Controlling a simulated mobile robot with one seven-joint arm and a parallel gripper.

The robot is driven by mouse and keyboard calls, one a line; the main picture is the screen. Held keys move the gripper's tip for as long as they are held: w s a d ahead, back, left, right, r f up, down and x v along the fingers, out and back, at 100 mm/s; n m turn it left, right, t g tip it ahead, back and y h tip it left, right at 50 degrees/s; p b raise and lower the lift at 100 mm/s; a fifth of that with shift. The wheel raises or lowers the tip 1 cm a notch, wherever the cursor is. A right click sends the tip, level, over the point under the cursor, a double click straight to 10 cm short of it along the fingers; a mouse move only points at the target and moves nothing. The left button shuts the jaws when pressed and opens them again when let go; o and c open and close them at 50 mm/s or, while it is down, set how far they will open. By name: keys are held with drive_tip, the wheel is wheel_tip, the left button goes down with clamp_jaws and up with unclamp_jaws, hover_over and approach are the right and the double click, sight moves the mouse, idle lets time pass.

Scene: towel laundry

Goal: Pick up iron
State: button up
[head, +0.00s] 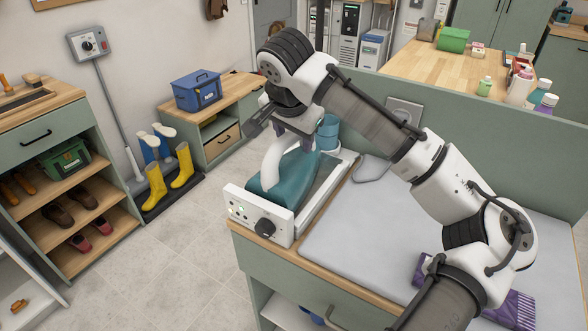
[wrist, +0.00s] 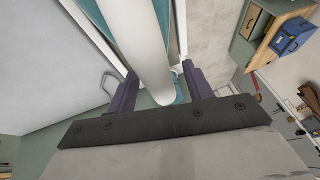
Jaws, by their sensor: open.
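The iron has a teal body (head: 290,175) and a white curved handle (head: 271,168). It sits on a white station (head: 262,214) with a black knob, at the left end of the counter. My gripper (head: 292,143) is above the iron, pointing down, at the top of the handle. In the wrist view my gripper (wrist: 160,85) is open, with one dark finger on each side of the white handle (wrist: 143,45). A gap shows beside each finger. How deep the handle lies between the fingers is hard to tell. My arm hides part of the area behind the iron.
A grey ironing pad (head: 345,235) covers the counter right of the station. A folded purple towel (head: 515,308) lies at its front right, partly behind my arm. A blue-teal container (head: 328,132) stands behind the iron. A green partition (head: 480,130) rises along the back.

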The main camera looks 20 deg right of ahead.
drive_tip(key=shift+f, duration=0.2)
clamp_jaws()
drive_tip(key=shift+w+r, duration=0.1)
drive_tip(key=shift+r, duration=0.05)
idle(1.2)
